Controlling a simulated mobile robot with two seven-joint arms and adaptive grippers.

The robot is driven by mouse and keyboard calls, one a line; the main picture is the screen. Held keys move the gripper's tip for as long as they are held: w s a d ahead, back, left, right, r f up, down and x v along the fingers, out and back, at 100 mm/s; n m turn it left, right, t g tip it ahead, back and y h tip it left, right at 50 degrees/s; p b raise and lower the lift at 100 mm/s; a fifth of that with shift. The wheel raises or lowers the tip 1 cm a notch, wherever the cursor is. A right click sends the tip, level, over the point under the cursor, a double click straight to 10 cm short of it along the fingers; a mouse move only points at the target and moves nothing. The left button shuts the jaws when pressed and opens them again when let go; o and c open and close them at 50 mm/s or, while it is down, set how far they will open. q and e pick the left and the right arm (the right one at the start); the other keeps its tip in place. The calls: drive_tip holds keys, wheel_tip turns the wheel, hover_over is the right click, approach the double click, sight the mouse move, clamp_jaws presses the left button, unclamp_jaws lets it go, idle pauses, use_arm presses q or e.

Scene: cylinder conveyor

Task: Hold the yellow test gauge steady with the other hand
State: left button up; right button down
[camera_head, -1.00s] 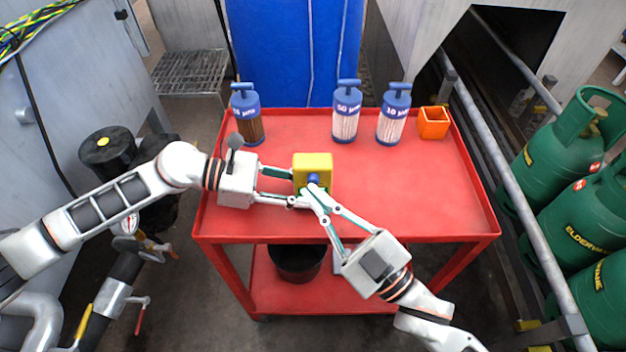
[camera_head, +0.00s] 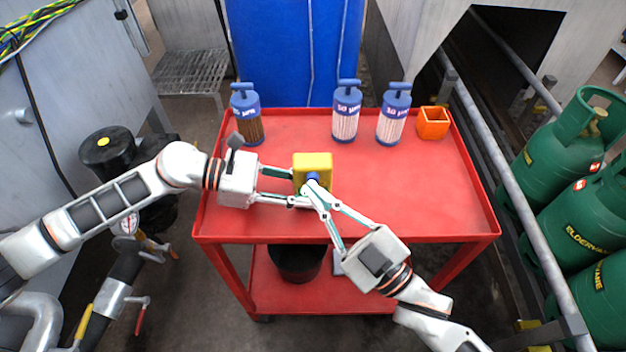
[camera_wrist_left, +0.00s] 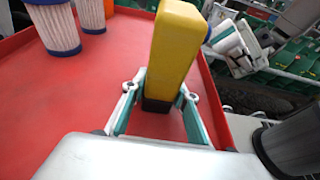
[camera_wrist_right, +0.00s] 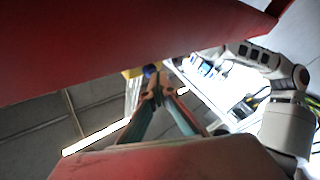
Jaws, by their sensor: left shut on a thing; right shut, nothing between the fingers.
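The yellow test gauge (camera_head: 313,161) stands on the red cart top, with a blue round part (camera_head: 313,177) on its near face. In the left wrist view the yellow gauge (camera_wrist_left: 176,45) rises upright between the fingers, with a dark base. My left gripper (camera_head: 296,187) is shut on the gauge from the left side. My right gripper (camera_head: 314,186) is shut and empty, its fingertips at the blue part. Whether they touch it I cannot tell. In the right wrist view the closed fingertips (camera_wrist_right: 160,85) are close to the blue part (camera_wrist_right: 149,71).
Three blue-capped filter cartridges stand along the back of the red cart (camera_head: 420,205): one brown (camera_head: 249,128), two pale (camera_head: 345,125) (camera_head: 391,127). An orange open box (camera_head: 433,123) stands at the back right. The cart's right side is clear.

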use_arm(q)
drive_tip(key=shift+s, duration=0.1)
idle(0.3)
use_arm(e)
drive_tip(key=shift+s, duration=0.85)
drive_tip(key=shift+s, duration=0.1)
drive_tip(key=shift+s, duration=2.45)
use_arm(q)
drive_tip(key=o, duration=1.3)
